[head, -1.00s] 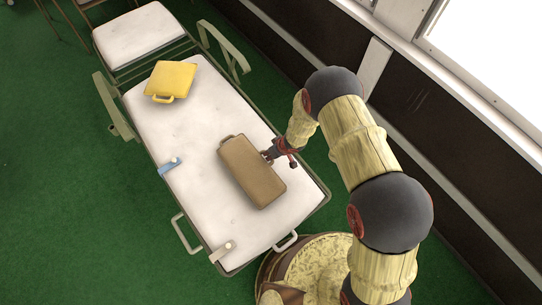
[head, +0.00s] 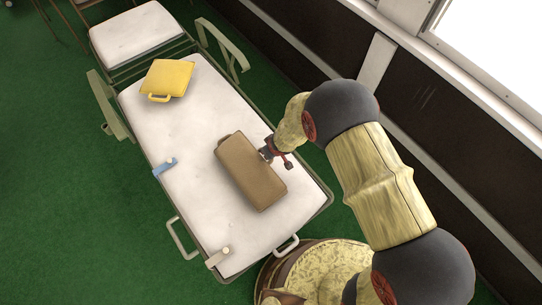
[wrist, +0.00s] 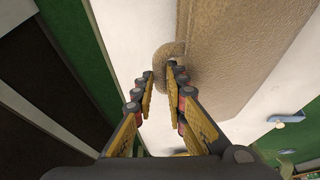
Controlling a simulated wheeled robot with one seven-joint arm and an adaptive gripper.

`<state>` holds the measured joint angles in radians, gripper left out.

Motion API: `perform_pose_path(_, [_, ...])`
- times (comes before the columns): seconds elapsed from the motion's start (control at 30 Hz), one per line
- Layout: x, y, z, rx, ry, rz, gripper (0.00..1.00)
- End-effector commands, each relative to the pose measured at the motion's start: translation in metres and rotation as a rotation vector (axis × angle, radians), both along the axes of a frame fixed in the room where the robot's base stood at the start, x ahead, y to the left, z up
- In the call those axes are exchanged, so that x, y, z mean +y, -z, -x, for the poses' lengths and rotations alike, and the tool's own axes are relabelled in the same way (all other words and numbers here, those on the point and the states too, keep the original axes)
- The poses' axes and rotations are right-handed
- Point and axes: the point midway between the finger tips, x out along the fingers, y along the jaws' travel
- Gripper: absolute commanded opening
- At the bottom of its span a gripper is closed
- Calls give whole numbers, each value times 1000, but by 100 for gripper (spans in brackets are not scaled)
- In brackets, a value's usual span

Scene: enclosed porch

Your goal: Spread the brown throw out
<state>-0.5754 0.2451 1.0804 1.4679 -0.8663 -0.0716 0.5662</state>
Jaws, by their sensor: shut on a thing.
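The brown throw (head: 250,172) lies as a thick folded block on the white bed top (head: 205,215), right of its middle. My gripper (head: 270,152) is at the throw's right long side. In the wrist view, the fingers of my gripper (wrist: 162,74) are shut on a tan loop (wrist: 167,54) that sticks out from the throw's side. The throw (wrist: 235,50) fills the upper middle of that view. The underside of the throw and its far loop are mostly hidden.
A yellow folded piece with a loop (head: 167,79) lies farther up the bed. A blue clip (head: 165,167) and a beige clip (head: 218,257) sit on the bed's left and near edges. Rails line the bed. A dark wall runs along the right.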

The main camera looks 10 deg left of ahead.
Motion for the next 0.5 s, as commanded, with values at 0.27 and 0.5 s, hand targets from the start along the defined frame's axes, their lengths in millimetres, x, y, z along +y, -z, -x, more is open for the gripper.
perform_pose_path(0.27, [1,-1,0,-5,-1,3,8])
perform_pose_path(0.5, [4,-10,2,-44,-2,32,8])
